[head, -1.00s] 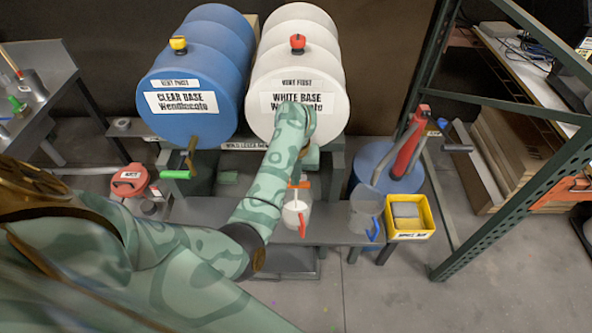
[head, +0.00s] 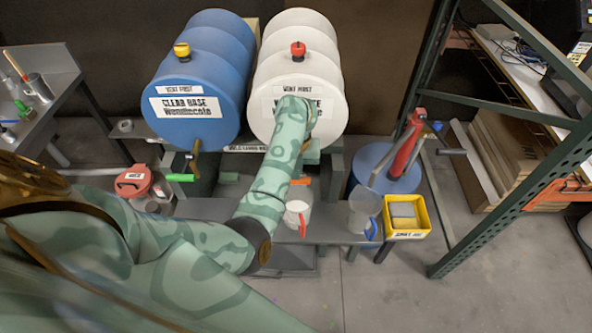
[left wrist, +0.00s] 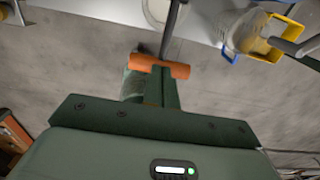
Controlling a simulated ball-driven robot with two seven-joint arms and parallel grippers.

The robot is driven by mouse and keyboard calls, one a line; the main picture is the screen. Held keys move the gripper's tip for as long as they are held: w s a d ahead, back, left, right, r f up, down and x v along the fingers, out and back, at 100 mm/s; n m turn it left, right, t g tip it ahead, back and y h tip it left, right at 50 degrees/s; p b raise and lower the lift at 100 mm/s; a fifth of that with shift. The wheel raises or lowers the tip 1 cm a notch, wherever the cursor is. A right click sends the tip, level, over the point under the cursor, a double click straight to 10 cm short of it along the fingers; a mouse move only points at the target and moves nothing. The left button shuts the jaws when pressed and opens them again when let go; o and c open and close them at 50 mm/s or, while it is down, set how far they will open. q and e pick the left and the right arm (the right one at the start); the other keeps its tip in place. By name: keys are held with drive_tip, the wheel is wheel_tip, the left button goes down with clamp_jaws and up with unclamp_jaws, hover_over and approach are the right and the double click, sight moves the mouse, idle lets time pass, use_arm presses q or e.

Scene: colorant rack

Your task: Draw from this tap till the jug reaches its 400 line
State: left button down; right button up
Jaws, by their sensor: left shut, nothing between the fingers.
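The white drum (head: 300,75), labelled WHITE BASE, lies on the stand. Its tap's orange handle (head: 302,181) shows below the drum, beside my left forearm. The jug (head: 298,214), clear with a red handle and white content, stands on the bench below the tap. Its 400 line is too small to read. My left gripper (left wrist: 158,88) is shut and empty, with its fingers close to the orange handle, which lies crosswise at their tips in the left wrist view (left wrist: 160,66). I cannot tell whether they touch. In the head view my arm mostly hides the gripper. My right gripper is not in view.
The blue CLEAR BASE drum (head: 195,75) with a green-handled tap (head: 181,178) is left. An empty blue-handled jug (head: 363,212) and a yellow bin (head: 407,217) stand right of the white-filled jug. A red can (head: 133,181) sits left. A green rack post (head: 500,205) stands right.

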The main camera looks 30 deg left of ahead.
use_arm(q)
drive_tip(key=shift+f, duration=0.1)
wheel_tip(320, 180, up, 5)
drive_tip(key=p, duration=0.4)
drive_tip(key=shift+p, duration=0.35)
idle(0.4)
